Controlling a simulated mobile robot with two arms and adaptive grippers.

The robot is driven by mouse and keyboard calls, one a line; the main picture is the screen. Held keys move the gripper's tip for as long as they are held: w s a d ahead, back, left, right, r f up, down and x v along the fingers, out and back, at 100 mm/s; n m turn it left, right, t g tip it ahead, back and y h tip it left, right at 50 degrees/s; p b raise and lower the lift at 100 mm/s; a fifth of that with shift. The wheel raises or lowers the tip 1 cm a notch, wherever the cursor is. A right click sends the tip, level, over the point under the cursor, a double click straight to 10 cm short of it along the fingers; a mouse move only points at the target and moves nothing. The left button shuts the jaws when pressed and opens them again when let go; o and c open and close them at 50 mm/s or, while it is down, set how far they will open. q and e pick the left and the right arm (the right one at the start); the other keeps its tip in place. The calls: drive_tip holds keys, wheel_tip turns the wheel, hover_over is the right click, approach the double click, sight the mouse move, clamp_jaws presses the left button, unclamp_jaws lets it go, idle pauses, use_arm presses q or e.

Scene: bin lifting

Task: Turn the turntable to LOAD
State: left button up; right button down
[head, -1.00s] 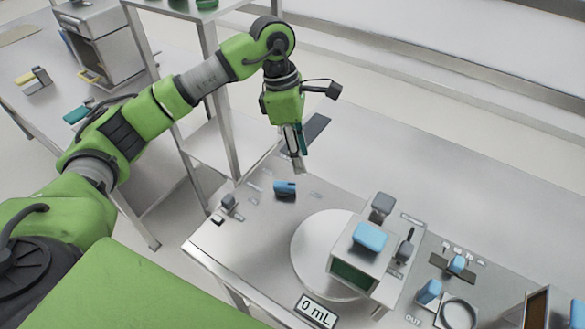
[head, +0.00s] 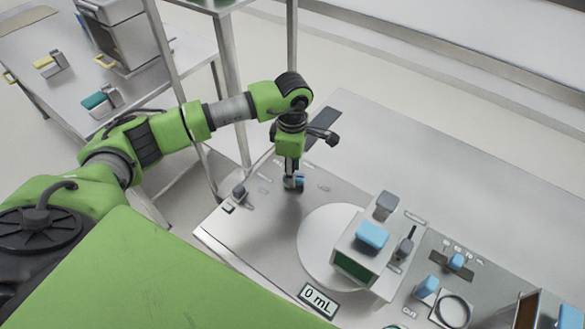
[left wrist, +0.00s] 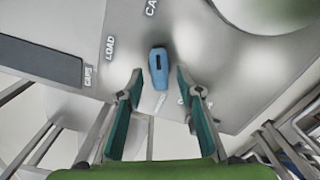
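A blue knob (left wrist: 158,68) stands on the steel bench top, with LOAD printed to its left and other labels around it, in the left wrist view. In the head view the knob (head: 299,183) is partly hidden by my left gripper (head: 292,172). The left gripper (left wrist: 163,98) points down above the knob. Its two teal fingers are apart with nothing between them, and the knob lies just beyond the tips. The round pale turntable (head: 316,247) is to the right of the knob, and its edge also shows in the left wrist view (left wrist: 270,12). My right gripper is not in view.
A small dark knob (head: 239,191) is left of the blue one. A 0 mL display (head: 318,299) sits at the front edge. A shelf post (head: 230,90) rises behind my arm.

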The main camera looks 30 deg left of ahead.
use_arm(q)
drive_tip(key=shift+f, duration=0.45)
clamp_jaws()
